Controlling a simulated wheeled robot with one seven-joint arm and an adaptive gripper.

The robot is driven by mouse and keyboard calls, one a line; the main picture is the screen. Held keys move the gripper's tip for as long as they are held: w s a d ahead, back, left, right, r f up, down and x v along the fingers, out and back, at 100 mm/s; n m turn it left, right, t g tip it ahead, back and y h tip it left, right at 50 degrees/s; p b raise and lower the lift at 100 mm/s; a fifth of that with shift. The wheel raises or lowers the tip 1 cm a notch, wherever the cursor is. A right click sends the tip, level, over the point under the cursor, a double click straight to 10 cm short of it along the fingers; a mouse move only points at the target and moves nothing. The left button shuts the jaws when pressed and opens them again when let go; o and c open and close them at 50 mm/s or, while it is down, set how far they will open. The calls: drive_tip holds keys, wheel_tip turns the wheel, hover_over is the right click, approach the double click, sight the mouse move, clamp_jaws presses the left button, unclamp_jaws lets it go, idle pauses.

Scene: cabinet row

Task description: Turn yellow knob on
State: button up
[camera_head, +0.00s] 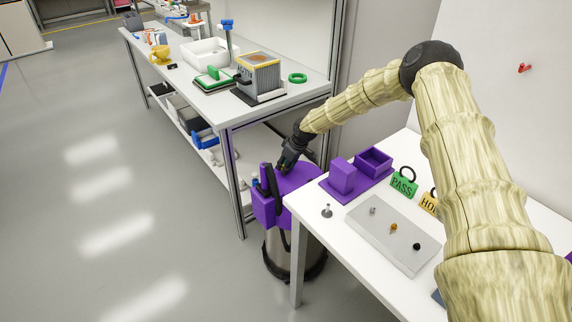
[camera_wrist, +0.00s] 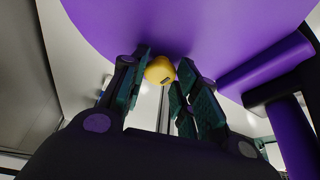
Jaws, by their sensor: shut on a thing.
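The yellow knob (camera_wrist: 160,70) sits on the underside or side of a purple rounded surface (camera_wrist: 180,25) in the wrist view. A small dark mark shows on its face. My gripper (camera_wrist: 163,62) has one finger on each side of the knob and is shut on it. In the head view my gripper (camera_head: 284,166) reaches down to the purple top (camera_head: 303,181) of a steel canister machine (camera_head: 282,246). The knob is too small and too covered there to make out clearly.
A white table (camera_head: 318,225) stands right of the machine, with a purple two-part holder (camera_head: 343,177), a grey plate (camera_head: 385,250) and a green PASS tag (camera_head: 403,186). A longer workbench (camera_head: 215,100) stands behind. The floor to the left is clear.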

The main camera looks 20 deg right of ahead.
drive_tip(key=m+h, duration=0.1)
drive_tip(key=m, duration=0.1)
drive_tip(key=m+t+p, duration=0.1)
drive_tip(key=m, duration=0.2)
drive_tip(key=shift+a+r+h, duration=0.1)
drive_tip(key=shift+a+h, duration=0.1)
drive_tip(key=shift+h, duration=0.2)
drive_tip(key=shift+a+m+h, duration=0.1)
drive_tip(key=shift+m+h, duration=0.45)
drive_tip(key=shift+m, duration=0.8)
drive_tip(key=shift+a+m+h, duration=0.1)
drive_tip(key=shift+m+h, duration=0.45)
drive_tip(key=shift+m, duration=0.8)
drive_tip(key=shift+d, duration=0.1)
drive_tip(key=o, duration=1)
drive_tip(key=shift+v, duration=5.95)
drive_tip(key=shift+w+r, duration=0.1)
